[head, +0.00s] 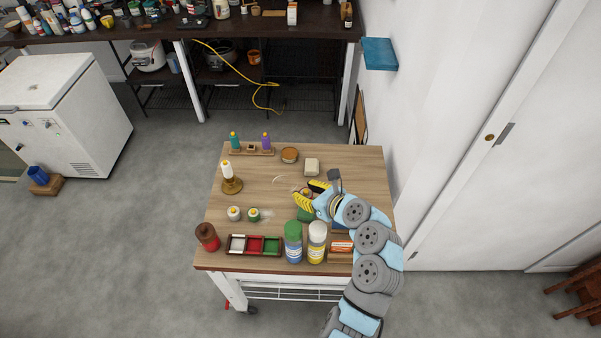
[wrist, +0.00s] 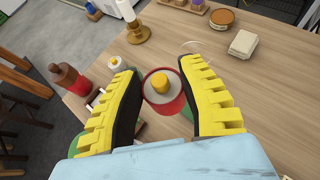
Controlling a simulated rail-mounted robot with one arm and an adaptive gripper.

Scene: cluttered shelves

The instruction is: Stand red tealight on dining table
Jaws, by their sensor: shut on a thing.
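The red tealight (wrist: 165,108), a small red cup with a pale top and a yellow tip, sits between my gripper's yellow fingers in the wrist view. My gripper (head: 306,195) is shut on it, over the right part of the wooden dining table (head: 265,180). The tealight looks upright. I cannot tell whether its base touches the table. A green thing (head: 305,215) shows partly below the gripper. A white tealight (head: 233,213) and a green tealight (head: 253,215) stand at the left of the table.
A candle in a brass holder (head: 231,184) stands at the left. A divided tray (head: 255,245), a blue bottle with a green lid (head: 293,245), a yellow-labelled jar (head: 317,243) and a red-brown bottle (head: 207,237) line the front. A pale block (head: 312,167) and a round dish (head: 289,154) sit behind.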

